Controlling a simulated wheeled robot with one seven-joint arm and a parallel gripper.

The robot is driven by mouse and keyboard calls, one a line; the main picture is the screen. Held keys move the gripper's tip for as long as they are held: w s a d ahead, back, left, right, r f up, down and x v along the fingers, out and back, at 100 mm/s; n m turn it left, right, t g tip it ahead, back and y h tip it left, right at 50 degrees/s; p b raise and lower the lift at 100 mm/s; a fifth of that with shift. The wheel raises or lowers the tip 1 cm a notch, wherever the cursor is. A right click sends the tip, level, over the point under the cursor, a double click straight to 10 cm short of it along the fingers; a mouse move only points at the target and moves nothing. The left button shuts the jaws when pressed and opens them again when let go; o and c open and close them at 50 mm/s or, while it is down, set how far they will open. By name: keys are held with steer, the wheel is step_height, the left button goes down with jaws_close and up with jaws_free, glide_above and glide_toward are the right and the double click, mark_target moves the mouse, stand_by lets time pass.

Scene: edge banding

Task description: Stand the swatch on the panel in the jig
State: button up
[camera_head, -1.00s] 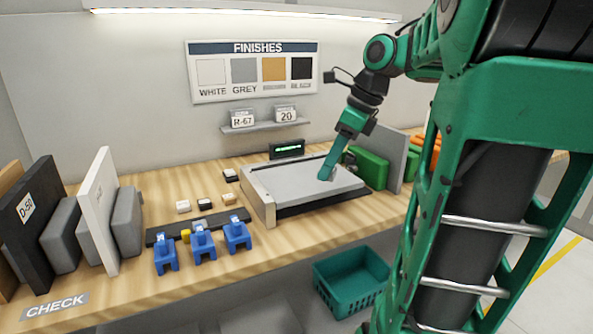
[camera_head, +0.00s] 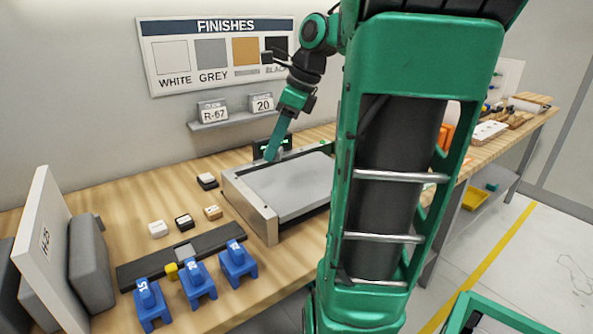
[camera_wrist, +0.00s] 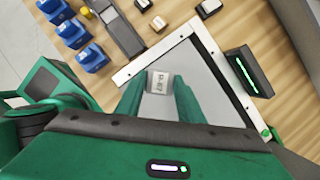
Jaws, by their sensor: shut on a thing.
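A flat grey panel (camera_head: 297,186) lies in the jig, whose pale metal fence (camera_head: 249,208) runs along its left side. In the wrist view the panel (camera_wrist: 212,88) lies beneath my gripper (camera_wrist: 159,84). My gripper's two green fingers are shut on the swatch (camera_wrist: 158,82), a small pale piece with a printed label too small to read surely. In the head view my gripper (camera_head: 271,155) is near the back left of the panel, in front of the small display. The swatch cannot be made out there. Whether its lower edge touches the panel is unclear.
A small lit display (camera_wrist: 249,72) stands just behind the jig. Several blue clamps (camera_head: 197,280) and a dark strip (camera_head: 180,255) lie left of the jig, with small blocks (camera_head: 184,222) behind. Upright boards (camera_head: 45,245) stand at far left. My arm hides the jig's right side.

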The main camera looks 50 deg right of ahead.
steer(key=d+f, duration=0.2)
steer(key=d, duration=0.1)
steer(key=d+f, duration=0.2)
steer(key=d, duration=0.2)
steer(key=d+f, duration=0.2)
steer(key=d, duration=0.1)
steer(key=shift+s+d, duration=0.3)
steer(key=shift+d, duration=0.05)
steer(key=shift+f, duration=2)
steer(key=o, duration=1)
steer(key=shift+d+f, duration=0.1)
steer(key=v, duration=1.2)
steer(key=shift+s, duration=0.1)
